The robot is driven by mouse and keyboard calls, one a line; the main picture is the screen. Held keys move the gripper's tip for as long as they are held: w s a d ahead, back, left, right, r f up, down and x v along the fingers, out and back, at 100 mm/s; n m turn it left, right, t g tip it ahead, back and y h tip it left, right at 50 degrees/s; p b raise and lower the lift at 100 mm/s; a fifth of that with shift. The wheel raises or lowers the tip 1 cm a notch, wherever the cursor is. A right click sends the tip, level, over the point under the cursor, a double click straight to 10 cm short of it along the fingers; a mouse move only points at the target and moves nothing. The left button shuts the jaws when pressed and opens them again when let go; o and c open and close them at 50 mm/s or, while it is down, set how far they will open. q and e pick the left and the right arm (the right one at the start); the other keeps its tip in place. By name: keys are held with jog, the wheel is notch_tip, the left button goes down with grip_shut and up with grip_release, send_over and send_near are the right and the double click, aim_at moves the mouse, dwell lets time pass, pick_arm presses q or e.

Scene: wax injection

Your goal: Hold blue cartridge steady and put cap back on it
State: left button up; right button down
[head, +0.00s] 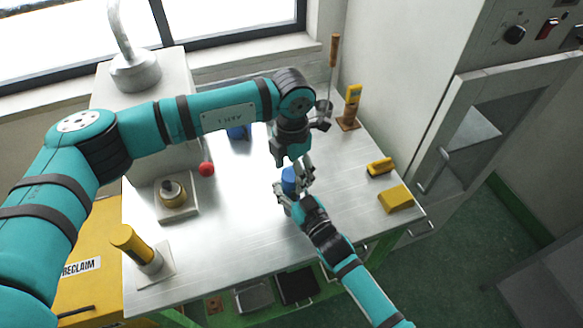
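The blue cartridge (289,180) is near the middle of the metal table, partly covered by my grippers. My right gripper (289,192) comes from the lower right, with its fingers on either side of the cartridge, and looks shut on it.
Another blue object (238,132) stands behind my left forearm. A red ball (207,169) and a brass-coloured pot on a plate (173,193) are to the left. A yellow cylinder (133,243) is front left. Yellow blocks (395,198) lie at the right edge. The front middle is clear.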

pick_arm(q)
jog(key=c, duration=1.2)
jog(key=shift+m, duration=0.9)
jog(key=o, duration=1.4)
jog(key=shift+r, duration=0.15)
notch_tip(320, 180, up, 12)
pick_arm(e)
jog(key=c, duration=2)
grip_release()
jog(key=o, duration=1.1)
jog(key=shift+c, duration=0.2)
